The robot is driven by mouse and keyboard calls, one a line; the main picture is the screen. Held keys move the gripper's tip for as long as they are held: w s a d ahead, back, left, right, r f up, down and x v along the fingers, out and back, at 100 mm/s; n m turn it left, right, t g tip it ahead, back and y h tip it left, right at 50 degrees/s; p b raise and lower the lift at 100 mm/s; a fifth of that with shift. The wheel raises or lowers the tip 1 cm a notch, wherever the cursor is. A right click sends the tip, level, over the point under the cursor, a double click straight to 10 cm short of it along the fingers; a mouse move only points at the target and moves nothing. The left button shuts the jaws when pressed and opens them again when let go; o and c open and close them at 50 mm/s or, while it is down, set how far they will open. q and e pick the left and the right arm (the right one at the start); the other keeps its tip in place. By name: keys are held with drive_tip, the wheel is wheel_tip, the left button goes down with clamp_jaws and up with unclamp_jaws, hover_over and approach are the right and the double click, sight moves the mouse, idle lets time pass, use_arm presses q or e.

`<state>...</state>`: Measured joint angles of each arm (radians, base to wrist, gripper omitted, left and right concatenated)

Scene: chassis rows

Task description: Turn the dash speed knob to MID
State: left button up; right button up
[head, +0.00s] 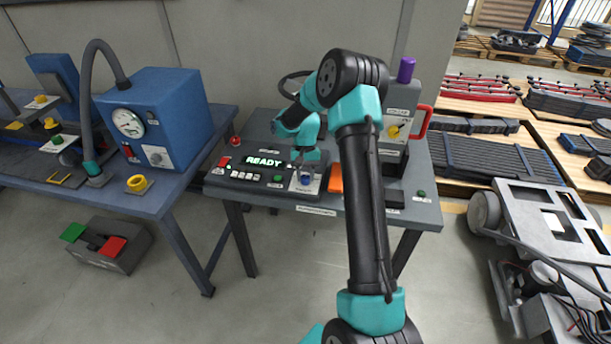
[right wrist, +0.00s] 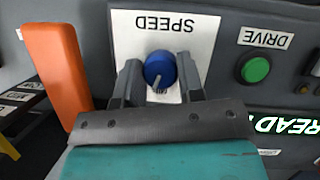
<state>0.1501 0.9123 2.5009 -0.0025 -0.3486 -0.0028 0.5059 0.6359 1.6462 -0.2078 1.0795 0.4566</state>
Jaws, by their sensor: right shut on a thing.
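The blue speed knob (head: 305,181) sits on a white plate marked SPEED on the dash panel. It also shows in the right wrist view (right wrist: 160,67), where the picture is upside down. A pale pointer line on the knob runs toward the bottom of that view, tilted slightly left. My right gripper (right wrist: 160,80) has one finger on each side of the knob and is shut on it. In the head view the right gripper (head: 305,170) comes down over the knob from above. The plate's position marks are mostly hidden by the gripper. My left gripper is not in view.
A lit READY display (head: 263,161) and a green DRIVE button (right wrist: 255,70) are on the panel beside the plate. An orange block (right wrist: 57,70) stands close on the other side.

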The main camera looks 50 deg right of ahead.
drive_tip(key=shift+n+g+h, duration=0.3)
drive_tip(key=shift+n+h, duration=0.3)
drive_tip(key=shift+n, duration=1)
drive_tip(key=o, duration=0.9)
drive_tip(key=v, duration=1.7)
drive_tip(key=shift+w+r, duration=0.2)
drive_tip(key=shift+a+f, duration=0.1)
